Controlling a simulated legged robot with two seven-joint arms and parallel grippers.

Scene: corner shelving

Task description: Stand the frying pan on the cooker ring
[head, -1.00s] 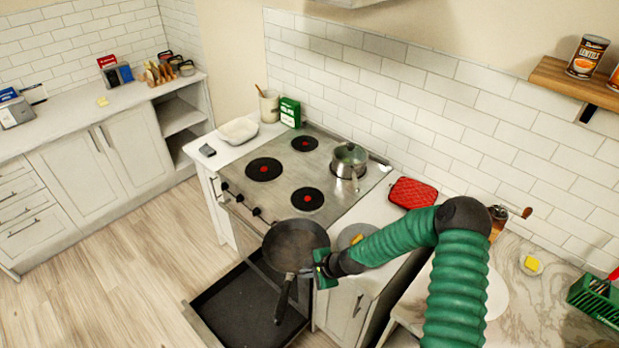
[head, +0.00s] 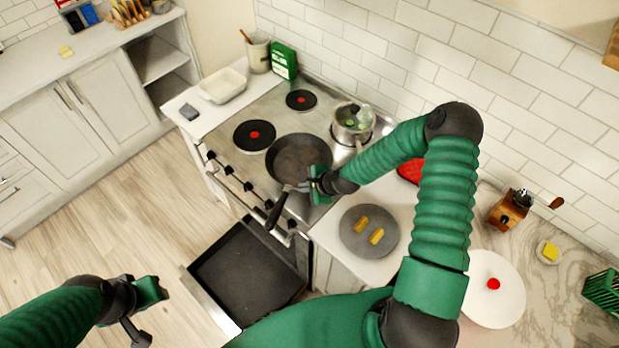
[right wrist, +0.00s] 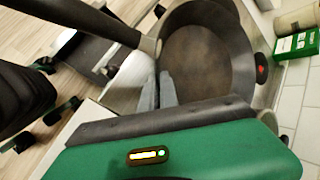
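The dark frying pan (head: 299,158) is over the front right part of the cooker (head: 228,130), hiding the ring there. Its handle (head: 277,212) points toward the cooker's front edge. I cannot tell whether its base touches the hob. My right gripper (head: 312,187) is at the pan's near right side, by the handle's root. In the right wrist view its grey fingers (right wrist: 158,92) are close together at the pan's rim (right wrist: 205,55) and appear shut on it. My left gripper (head: 150,292) is low at the left, away from the pan; its fingers are unclear.
A saucepan (head: 352,124) stands on the back right ring, close to the frying pan. Two left rings (head: 255,135) are bare. An open drawer (head: 250,268) juts out below the cooker. A grey plate (head: 369,230) with yellow pieces sits on the right counter.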

